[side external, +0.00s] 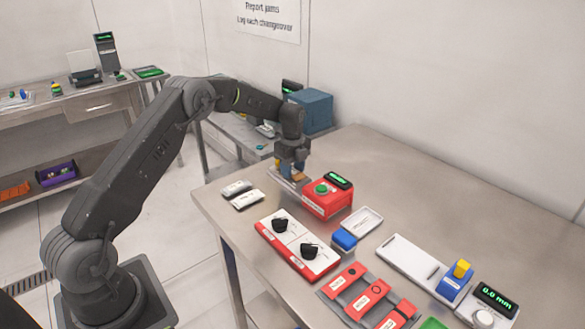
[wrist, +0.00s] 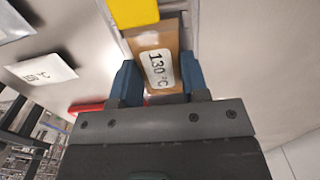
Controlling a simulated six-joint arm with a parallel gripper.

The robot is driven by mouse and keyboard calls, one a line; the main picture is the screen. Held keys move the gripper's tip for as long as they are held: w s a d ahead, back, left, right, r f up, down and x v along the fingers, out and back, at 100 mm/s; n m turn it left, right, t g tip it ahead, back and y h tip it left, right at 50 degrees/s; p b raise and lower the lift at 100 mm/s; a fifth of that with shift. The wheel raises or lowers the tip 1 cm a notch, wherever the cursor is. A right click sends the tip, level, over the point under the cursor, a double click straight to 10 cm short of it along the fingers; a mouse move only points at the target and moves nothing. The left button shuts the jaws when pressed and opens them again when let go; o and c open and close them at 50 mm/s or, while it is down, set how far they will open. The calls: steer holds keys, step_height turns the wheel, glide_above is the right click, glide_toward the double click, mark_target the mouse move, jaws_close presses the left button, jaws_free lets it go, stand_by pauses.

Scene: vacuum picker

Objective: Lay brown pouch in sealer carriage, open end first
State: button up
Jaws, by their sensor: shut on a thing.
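The brown pouch (wrist: 171,34) has a white label reading 130 °C. My gripper (wrist: 158,76) is shut on it, with one blue fingertip on each side. The pouch lies lengthwise between pale metal edges that look like the sealer carriage (wrist: 194,32). A yellow block (wrist: 134,12) covers part of its far end, so I cannot see which end is open. In the side view my gripper (side external: 291,165) is low behind the red sealer (side external: 328,203), over the carriage (side external: 284,182). A little of the pouch (side external: 299,177) shows there. I cannot tell whether it touches the carriage floor.
Two small plates (side external: 247,200) lie left of the sealer. A red-edged panel with two black knobs (side external: 310,250), a blue block (side external: 344,240) and a white tray (side external: 362,221) stand in front. A long white gauge (side external: 410,262) lies at right. The table's back right is clear.

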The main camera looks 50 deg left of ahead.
mark_target(293, 170)
steer(key=o, duration=0.9)
steer(key=shift+f, duration=0.1)
step_height(293, 170, up, 13)
steer(key=s+d+r+n+t, duration=0.1)
steer(key=s+d+r+n, duration=0.3)
steer(key=s+d+r, duration=0.3)
steer(key=s+d+r+n+t, duration=0.2)
steer(key=s+d+r+n, duration=0.35)
steer(key=s, duration=0.25)
steer(key=s+d+f+n+t, duration=0.1)
steer(key=s+d+f+n, duration=0.1)
steer(key=s, duration=0.8)
steer(key=s+d+f+n+t, duration=0.1)
steer(key=s+d+n, duration=0.4)
steer(key=s, duration=0.5)
steer(key=shift+f+n+t, duration=0.3)
steer(key=shift+f+n, duration=0.15)
steer(key=shift+n, duration=0.3)
